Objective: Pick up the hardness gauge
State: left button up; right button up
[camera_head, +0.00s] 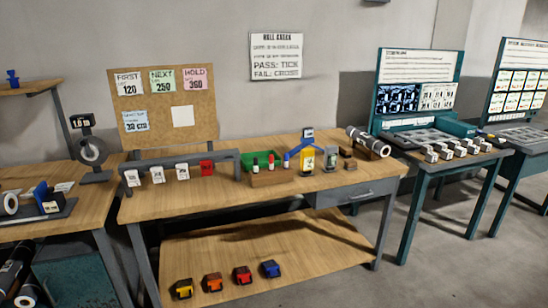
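No part is labelled as the hardness gauge. A small yellow device with a pale face (306,162) stands upright on the right half of the middle wooden workbench (220,202). A blue angled piece (290,154) is beside it at its left, and a small dark display (307,135) shows just above. A small grey upright device (331,160) stands to its right. I cannot tell for sure which one is the gauge. Neither of my grippers is in view, and nothing is seen held.
A green bin (260,159), a wooden block with markers (268,178), and a grey rail with tags (180,166) are to the left. A grey roll (368,142) lies to the right. Coloured tools (242,276) sit on the lower shelf. The bench's front strip is clear.

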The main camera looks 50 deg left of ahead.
aim_at(331, 152)
jog(key=u, duration=1.35)
jog(key=z, duration=3.6)
jog(key=u, duration=3.6)
jog(key=i+l+u, duration=0.15)
jog(key=u, duration=0.6)
